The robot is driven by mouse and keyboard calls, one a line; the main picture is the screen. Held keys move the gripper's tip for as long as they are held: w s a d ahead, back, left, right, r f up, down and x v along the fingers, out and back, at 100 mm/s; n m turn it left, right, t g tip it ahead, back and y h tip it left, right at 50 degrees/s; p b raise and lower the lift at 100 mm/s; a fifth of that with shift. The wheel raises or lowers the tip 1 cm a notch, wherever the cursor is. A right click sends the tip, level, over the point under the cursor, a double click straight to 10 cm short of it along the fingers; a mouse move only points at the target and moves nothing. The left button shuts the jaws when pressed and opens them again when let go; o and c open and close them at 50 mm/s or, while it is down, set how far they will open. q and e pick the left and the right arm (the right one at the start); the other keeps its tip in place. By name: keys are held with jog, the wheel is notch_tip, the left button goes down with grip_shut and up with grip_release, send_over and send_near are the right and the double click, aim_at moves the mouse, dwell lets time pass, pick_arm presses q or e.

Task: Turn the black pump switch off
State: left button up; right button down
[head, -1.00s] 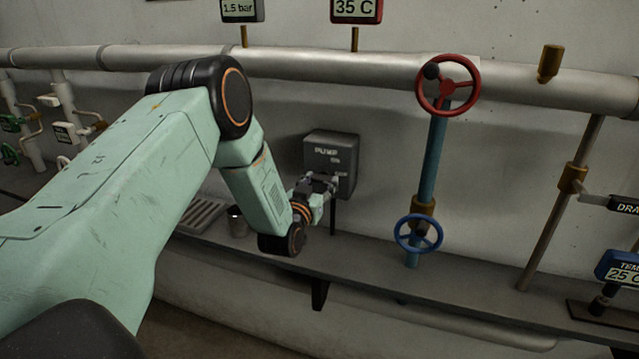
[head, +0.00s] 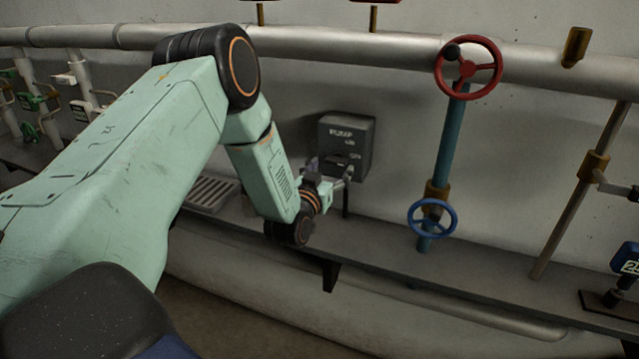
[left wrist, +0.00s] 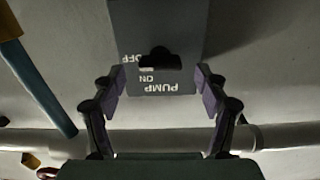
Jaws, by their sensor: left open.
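The grey pump switch box (head: 360,140) is on the wall in the middle of the head view, marked PUMP, ON and OFF. In the left wrist view the box (left wrist: 185,20) appears upside down. The black switch (left wrist: 158,58) sticks out from its face beside the OFF mark; I cannot tell which way it is set. My left gripper (head: 332,172) is in front of the lower part of the box. In the left wrist view its open fingers (left wrist: 160,78) stand on either side of the switch, apart from it. My right gripper is not in view.
A blue pipe with a red wheel (head: 467,68) and a blue wheel (head: 432,218) stands to the right of the box. A thick pale pipe (head: 330,48) runs above. A narrow dark ledge (head: 385,245) runs below, with a grate (head: 210,193) at left.

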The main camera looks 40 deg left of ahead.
pick_arm(q)
jog(key=v, duration=0.9)
jog(key=shift+s, duration=0.2)
jog(key=s+d+f+g+h+b, duration=0.1)
jog(key=s+d+f+g+b, duration=0.2)
jog(key=f, duration=0.4)
jog(key=s+d+f+g+h, duration=0.2)
jog(key=s+d+f+g, duration=0.15)
jog(key=s+f, duration=0.35)
jog(key=s+d+f+g+h+b, duration=0.1)
jog(key=s+d+f+g+b, duration=0.15)
jog(key=f, duration=0.55)
jog(key=s+d+f+m+g+b, duration=0.1)
jog(key=s+d+f+g+b, duration=0.2)
jog(key=s+f, duration=0.5)
jog(key=s+d+f+m+g+b, duration=0.1)
jog(key=s+d+f+g+b, duration=0.2)
jog(key=s, duration=1.2)
notch_tip(320, 180, down, 6)
jog(key=g+b, duration=0.2)
jog(key=b, duration=0.1)
jog(key=shift+s+d+r, duration=0.25)
